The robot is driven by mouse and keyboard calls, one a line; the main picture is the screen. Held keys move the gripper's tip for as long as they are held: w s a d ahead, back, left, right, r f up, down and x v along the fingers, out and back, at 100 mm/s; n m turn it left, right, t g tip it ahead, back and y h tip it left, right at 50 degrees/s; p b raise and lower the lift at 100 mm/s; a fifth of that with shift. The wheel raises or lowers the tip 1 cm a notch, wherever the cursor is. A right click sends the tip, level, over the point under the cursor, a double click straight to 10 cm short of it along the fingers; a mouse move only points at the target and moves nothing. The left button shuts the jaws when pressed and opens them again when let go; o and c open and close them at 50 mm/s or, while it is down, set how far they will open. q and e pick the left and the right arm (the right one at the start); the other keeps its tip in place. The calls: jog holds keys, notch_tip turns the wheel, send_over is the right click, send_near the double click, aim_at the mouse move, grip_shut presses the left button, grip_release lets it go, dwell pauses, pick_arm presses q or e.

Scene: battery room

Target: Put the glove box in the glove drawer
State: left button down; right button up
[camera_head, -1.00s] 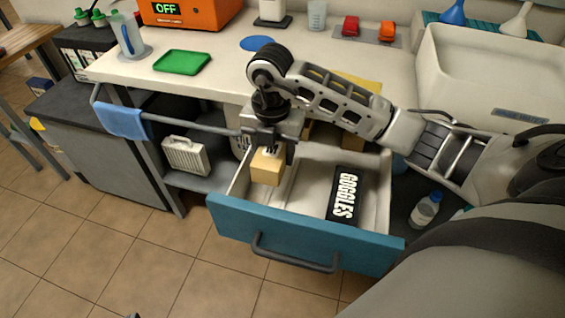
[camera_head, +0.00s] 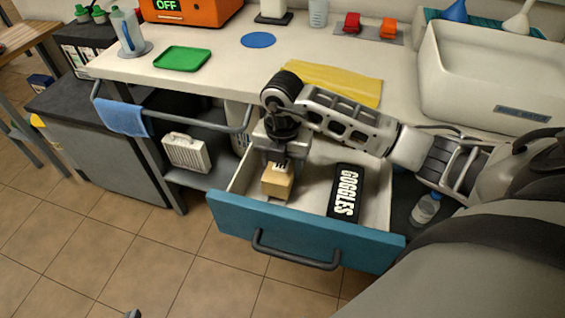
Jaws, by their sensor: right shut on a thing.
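A small tan box (camera_head: 276,184), which I take for the glove box, is between the fingers of my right gripper (camera_head: 278,169). The gripper points down and is shut on the box. The box is inside the open drawer's outline, in its left part, behind the teal front (camera_head: 300,232). I cannot tell whether it touches the drawer floor. A black case marked GOGGLES (camera_head: 345,193) lies in the right part of the drawer. Only a small grey tip, perhaps of my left gripper (camera_head: 132,314), shows at the bottom edge; its jaws are hidden.
The white worktop above holds a green tray (camera_head: 183,58), a blue disc (camera_head: 258,40) and a yellow cloth (camera_head: 330,82). A rail with a blue towel (camera_head: 123,118) runs left of the drawer. The floor in front is clear.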

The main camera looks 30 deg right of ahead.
jog(key=shift+f, duration=0.25)
jog(key=o, duration=1)
jog(key=shift+o, duration=0.2)
notch_tip(320, 180, up, 13)
jog(key=shift+r+p, duration=0.15)
jog(key=shift+p, duration=0.3)
